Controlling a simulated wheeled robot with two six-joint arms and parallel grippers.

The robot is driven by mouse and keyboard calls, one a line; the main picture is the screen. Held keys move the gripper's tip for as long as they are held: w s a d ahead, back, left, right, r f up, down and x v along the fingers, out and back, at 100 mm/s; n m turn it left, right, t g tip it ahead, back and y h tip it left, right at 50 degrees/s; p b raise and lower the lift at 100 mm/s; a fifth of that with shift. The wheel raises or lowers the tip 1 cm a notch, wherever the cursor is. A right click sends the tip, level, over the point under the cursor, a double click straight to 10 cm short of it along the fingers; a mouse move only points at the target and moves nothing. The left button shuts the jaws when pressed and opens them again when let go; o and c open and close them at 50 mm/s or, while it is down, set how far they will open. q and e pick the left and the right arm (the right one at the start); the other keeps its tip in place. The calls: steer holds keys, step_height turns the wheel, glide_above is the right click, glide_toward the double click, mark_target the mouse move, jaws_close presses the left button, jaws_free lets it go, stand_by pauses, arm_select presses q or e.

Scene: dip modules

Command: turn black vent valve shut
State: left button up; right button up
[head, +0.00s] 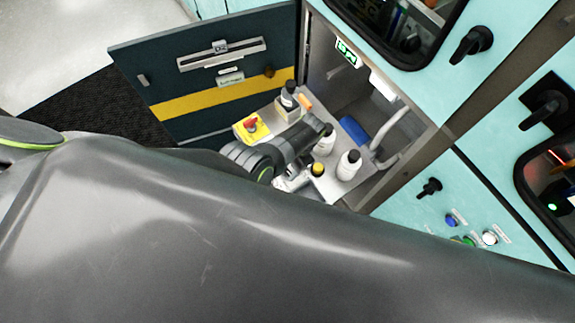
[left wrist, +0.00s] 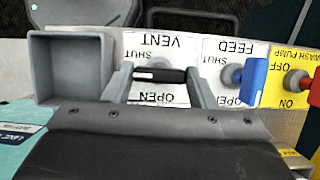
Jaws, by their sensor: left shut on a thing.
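The black vent valve (left wrist: 172,76) is in the middle of the left wrist view, on a white panel whose print appears upside down. Its lever lies crosswise in the picture, with a white mark near its left end. The word SHUT is above it and OPEN below. My left gripper (left wrist: 160,73) is shut on the lever, one finger at each end. My right gripper is in neither view.
The blue feed valve (left wrist: 255,80) stands close beside the right finger, with the red wash pump knob (left wrist: 298,84) beyond. A grey square box (left wrist: 42,68) is at left. White bottles (head: 348,166) stand near my wrist. The dark door (head: 215,80) is open.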

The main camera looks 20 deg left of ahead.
arm_select(q)
steer(key=shift+w, duration=0.1)
steer(key=o, duration=1)
